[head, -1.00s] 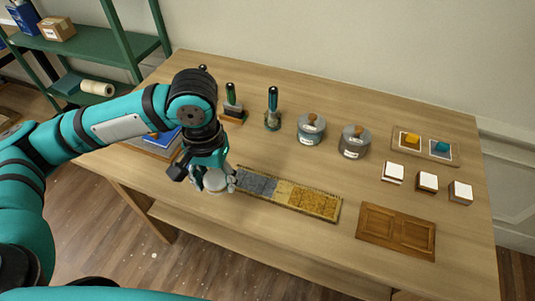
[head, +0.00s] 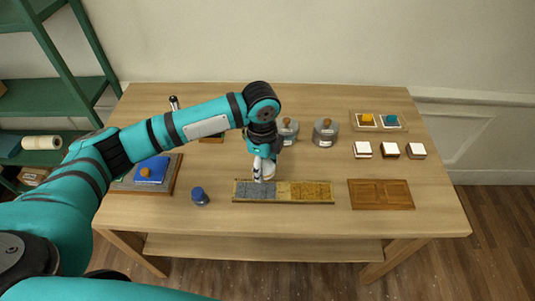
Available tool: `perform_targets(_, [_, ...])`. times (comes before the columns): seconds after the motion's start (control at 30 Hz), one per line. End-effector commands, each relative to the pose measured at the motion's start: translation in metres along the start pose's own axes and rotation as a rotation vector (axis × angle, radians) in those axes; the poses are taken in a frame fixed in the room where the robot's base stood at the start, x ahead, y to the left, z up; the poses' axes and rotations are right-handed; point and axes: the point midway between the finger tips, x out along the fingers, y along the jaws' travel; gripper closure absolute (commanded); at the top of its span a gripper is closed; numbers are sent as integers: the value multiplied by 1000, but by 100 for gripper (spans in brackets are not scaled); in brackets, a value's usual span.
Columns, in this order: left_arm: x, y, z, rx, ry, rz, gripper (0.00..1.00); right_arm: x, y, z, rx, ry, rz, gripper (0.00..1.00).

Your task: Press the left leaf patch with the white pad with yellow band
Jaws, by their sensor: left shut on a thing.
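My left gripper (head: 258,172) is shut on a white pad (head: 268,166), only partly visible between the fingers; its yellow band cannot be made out. The gripper points down at the back edge of a long framed strip (head: 283,202), over its grey left half. The strip has grey leaf patches (head: 250,190) on the left and gold ones (head: 305,192) on the right. I cannot tell whether the pad touches the grey surface. My right gripper is not in view.
A dark blue knobbed piece (head: 200,197) stands left of the strip, and a blue block (head: 151,171) lies on a board farther left. A brown wooden panel (head: 381,195) lies to the right. Two grey lidded pots (head: 325,133) and several white-topped blocks (head: 389,151) stand behind.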

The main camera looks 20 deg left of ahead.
Motion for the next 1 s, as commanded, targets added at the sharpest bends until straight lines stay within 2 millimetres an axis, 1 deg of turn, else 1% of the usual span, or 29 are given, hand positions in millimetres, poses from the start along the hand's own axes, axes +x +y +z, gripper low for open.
perform_targets(0.03, [-2,-5,-1,92,-4,3,77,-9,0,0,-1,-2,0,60])
perform_targets(0.1, [2,-10,-2,210,-9,5,77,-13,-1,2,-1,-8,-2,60])
perform_targets(0.2, [6,-16,-2,328,-15,6,77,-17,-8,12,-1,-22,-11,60])
perform_targets(0.3, [10,-18,-2,391,-18,7,77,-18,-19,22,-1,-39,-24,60])
perform_targets(0.4, [15,-19,-1,411,-19,7,77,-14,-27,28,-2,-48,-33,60])
perform_targets(0.47, [19,-19,-1,412,-19,7,77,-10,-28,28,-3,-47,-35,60])
perform_targets(0.7, [39,-19,0,410,-21,6,77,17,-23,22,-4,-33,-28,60])
perform_targets(0.8, [44,-19,0,410,-21,6,77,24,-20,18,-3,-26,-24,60])
perform_targets(1.0, [44,-19,0,409,-20,6,77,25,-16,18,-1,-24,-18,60])
